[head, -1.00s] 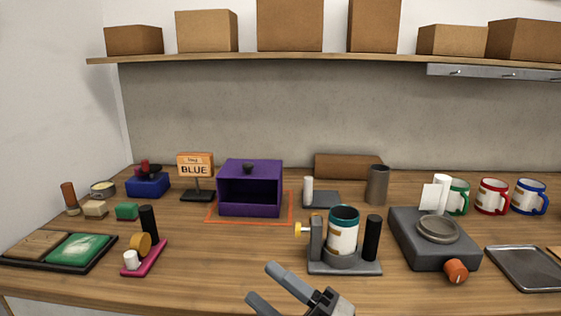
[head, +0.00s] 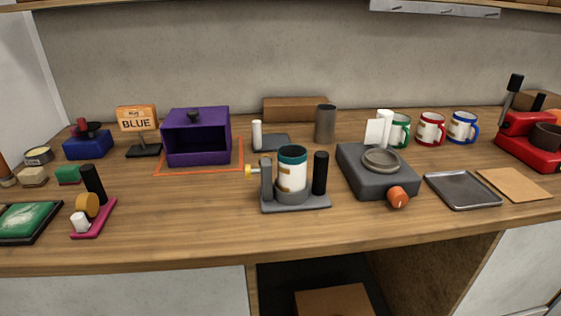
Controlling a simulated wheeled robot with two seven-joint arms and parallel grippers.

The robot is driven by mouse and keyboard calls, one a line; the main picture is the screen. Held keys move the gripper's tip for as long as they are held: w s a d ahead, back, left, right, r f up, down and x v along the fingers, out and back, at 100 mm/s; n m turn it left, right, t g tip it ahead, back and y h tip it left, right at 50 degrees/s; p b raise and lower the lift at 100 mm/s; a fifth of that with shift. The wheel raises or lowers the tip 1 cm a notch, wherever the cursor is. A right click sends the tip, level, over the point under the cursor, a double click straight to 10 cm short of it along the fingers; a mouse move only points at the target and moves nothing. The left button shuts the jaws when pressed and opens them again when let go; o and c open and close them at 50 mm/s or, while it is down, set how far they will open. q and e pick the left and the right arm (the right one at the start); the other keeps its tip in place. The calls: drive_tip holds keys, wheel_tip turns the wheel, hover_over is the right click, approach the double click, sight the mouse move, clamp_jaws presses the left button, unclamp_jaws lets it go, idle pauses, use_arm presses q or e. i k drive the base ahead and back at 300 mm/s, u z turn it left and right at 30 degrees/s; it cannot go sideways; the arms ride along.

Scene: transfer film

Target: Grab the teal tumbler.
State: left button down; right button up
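The teal tumbler (head: 291,170) stands upright in a grey holder (head: 315,202) near the middle of the counter in the head view. It has a teal rim, a white body and a brownish patch on its side. Its lower end is hidden by the holder's ring. Neither of my grippers is in view.
A purple box (head: 212,147) stands back left of the tumbler, and a grey cylinder (head: 325,124) behind it. A grey device with an orange knob (head: 397,197) is close on the right. The counter in front of the holder is clear.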

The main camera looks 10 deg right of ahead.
sight(292, 173)
drive_tip(key=u, duration=2.2)
drive_tip(key=k, duration=0.95)
drive_tip(key=z, duration=1.2)
drive_tip(key=i, duration=0.5)
drive_tip(key=z, duration=0.05)
